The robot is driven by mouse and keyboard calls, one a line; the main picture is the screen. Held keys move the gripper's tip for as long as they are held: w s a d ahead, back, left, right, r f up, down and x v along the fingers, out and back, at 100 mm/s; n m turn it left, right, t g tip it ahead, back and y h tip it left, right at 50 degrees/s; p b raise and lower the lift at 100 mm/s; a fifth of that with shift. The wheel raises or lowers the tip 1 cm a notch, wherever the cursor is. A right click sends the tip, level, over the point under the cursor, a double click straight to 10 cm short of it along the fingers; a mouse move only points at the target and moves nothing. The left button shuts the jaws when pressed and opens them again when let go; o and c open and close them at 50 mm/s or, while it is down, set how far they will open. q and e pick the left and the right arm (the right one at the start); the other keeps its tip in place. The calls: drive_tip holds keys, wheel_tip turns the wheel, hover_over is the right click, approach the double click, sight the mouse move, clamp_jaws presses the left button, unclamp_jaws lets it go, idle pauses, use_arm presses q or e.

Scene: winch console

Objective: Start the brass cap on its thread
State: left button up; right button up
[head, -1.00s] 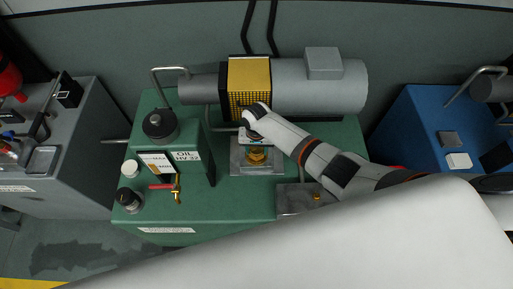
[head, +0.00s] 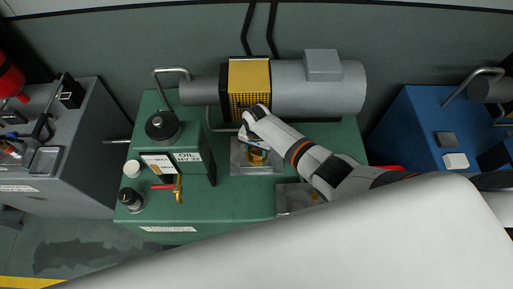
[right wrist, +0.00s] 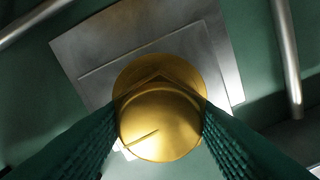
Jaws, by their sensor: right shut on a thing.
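The brass cap (right wrist: 160,128) is between the two dark green, ridged fingers of my right gripper (right wrist: 160,140) in the right wrist view. It is round, with a thin line on its face. A wider brass part (right wrist: 160,72) shows just behind it, over a square grey metal plate (right wrist: 100,50). I cannot see the thread or tell whether the cap touches it. In the head view my right gripper (head: 256,146) is low over this plate, and brass (head: 257,156) shows below it. My left gripper is not in view.
The plate sits on a green console (head: 225,208). A grey motor cylinder (head: 320,88) with a yellow mesh guard (head: 249,80) stands behind. An oil tank with a black cap (head: 160,124) and a red-handled brass tap (head: 177,187) are to the left. A second grey plate (head: 288,198) lies in front.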

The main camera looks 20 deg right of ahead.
drive_tip(key=shift+r+m, duration=0.1)
drive_tip(key=shift+m, duration=0.4)
drive_tip(key=shift+m+p, duration=0.4)
drive_tip(key=shift+m, duration=0.6)
drive_tip(key=shift+m+p, duration=0.3)
drive_tip(key=shift+m, duration=0.9)
drive_tip(key=shift+m, duration=0.3)
drive_tip(key=m+p, duration=0.1)
drive_tip(key=m, duration=0.4)
drive_tip(key=shift+m, duration=0.9)
